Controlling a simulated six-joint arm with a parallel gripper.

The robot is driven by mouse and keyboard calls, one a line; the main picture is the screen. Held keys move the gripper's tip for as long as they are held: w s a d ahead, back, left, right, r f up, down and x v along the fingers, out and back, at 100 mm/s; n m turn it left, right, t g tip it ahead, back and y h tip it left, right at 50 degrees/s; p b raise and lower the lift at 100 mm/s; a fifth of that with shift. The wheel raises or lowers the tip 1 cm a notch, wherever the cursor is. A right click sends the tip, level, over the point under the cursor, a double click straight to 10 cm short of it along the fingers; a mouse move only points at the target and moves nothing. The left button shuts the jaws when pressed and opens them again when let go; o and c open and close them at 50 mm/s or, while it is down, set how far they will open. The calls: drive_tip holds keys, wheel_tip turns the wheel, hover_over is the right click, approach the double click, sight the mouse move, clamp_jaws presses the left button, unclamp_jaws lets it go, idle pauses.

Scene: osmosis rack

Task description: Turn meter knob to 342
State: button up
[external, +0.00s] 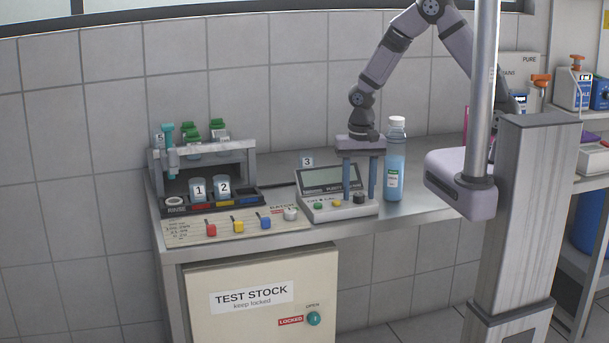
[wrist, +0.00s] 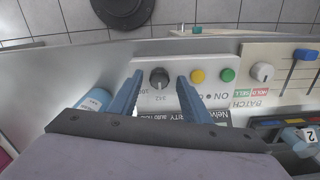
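The meter (external: 335,207) is a pale box with a grey display, green and yellow buttons and a dark round knob (external: 359,198) at its right. In the wrist view the knob (wrist: 159,78) has a light pointer mark and small printed numbers beside it, too small to read surely. My gripper (external: 360,196) points down over the right part of the meter. Its two blue fingers (wrist: 160,85) are apart, one on each side of the knob, with gaps between them and it. The meter's display is mostly hidden under my gripper in the wrist view.
A blue bottle (external: 395,165) with a white cap stands close to the right of my gripper. A rack with vials (external: 205,160) and a panel with coloured sliders (external: 238,227) are to the left. A metal post (external: 484,100) stands at the right front.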

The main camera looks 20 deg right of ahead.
sight(359, 194)
drive_tip(key=shift+r+b, duration=0.9)
drive_tip(key=shift+r, duration=2.75)
